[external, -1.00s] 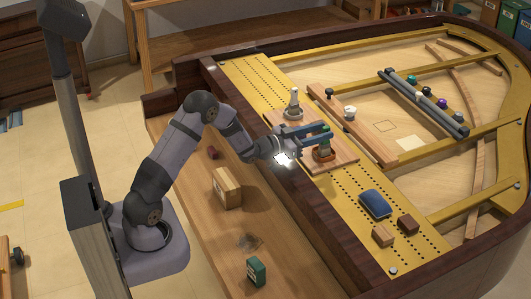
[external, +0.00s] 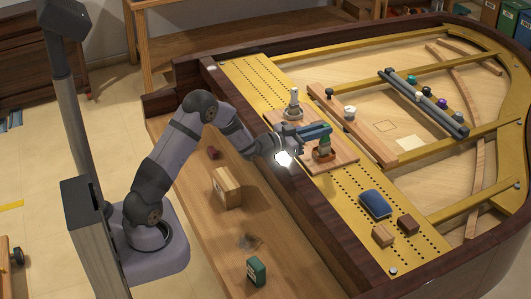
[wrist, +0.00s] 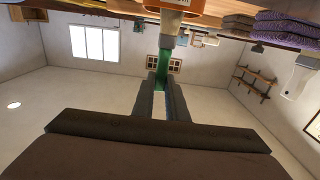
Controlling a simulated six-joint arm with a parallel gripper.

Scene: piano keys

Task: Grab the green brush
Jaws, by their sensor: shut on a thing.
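The green brush (external: 324,149) stands upright on a wooden board (external: 345,158), with an orange-brown part around its base. My gripper (external: 327,131) reaches over the board from the left, with its fingers at the brush's upper part. In the wrist view, the two fingers (wrist: 164,88) are shut on the green brush handle (wrist: 164,66), which shows between their tips.
A blue cushion-like block (external: 375,204), a brown block (external: 408,223) and a tan block (external: 383,236) lie on the perforated gold plate to the right. A dark rail with several coloured knobs (external: 427,91) lies farther back.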

